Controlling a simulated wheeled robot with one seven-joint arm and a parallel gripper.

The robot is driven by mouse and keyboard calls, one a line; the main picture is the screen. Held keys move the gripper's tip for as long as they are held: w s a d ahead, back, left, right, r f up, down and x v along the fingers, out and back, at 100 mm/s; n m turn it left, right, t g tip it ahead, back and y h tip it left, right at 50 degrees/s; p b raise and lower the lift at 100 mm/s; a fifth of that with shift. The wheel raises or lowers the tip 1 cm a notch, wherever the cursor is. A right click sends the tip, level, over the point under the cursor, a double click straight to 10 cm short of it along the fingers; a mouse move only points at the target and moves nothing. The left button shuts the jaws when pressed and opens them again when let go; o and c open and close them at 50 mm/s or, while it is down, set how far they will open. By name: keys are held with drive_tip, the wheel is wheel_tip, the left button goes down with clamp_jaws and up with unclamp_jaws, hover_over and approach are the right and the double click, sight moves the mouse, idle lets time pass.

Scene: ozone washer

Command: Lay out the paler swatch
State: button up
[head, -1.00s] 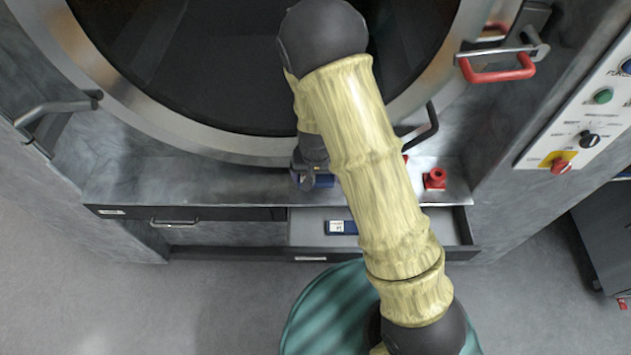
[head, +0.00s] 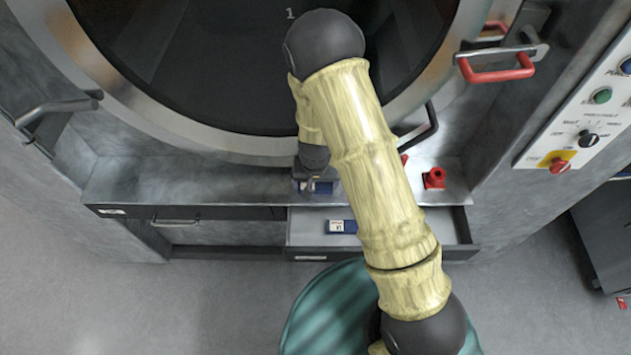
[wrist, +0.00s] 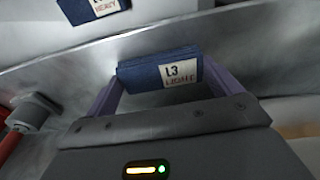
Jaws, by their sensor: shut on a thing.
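My gripper (wrist: 160,88) is shut on a dark blue folded swatch (wrist: 145,76) with a white label reading "L3 LIGHT". In the head view the held swatch (head: 323,187) shows partly under my wrist, at the front of the grey ledge; I cannot tell whether it touches the ledge. A second blue swatch (head: 342,227) lies in the open drawer. It also shows at the top of the wrist view (wrist: 92,10), with a label ending in "HEAVY". Both look a similar dark blue. My arm hides part of the ledge and drawer.
The grey ledge (head: 230,185) is bare left of my gripper. A red knob (head: 434,179) stands on its right end. The open drawer (head: 300,236) juts out below. The round washer door (head: 220,70) stands behind, with a red handle (head: 497,69) at upper right.

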sight(316, 190)
drive_tip(key=o, duration=0.7)
drive_tip(key=shift+f, duration=0.1)
drive_tip(key=shift+r, duration=0.5)
drive_tip(key=r, duration=0.3)
drive_tip(key=s+r, duration=0.1)
drive_tip(key=r, duration=0.7)
drive_tip(key=shift+s+r, duration=0.15)
drive_tip(key=shift+s, duration=0.1)
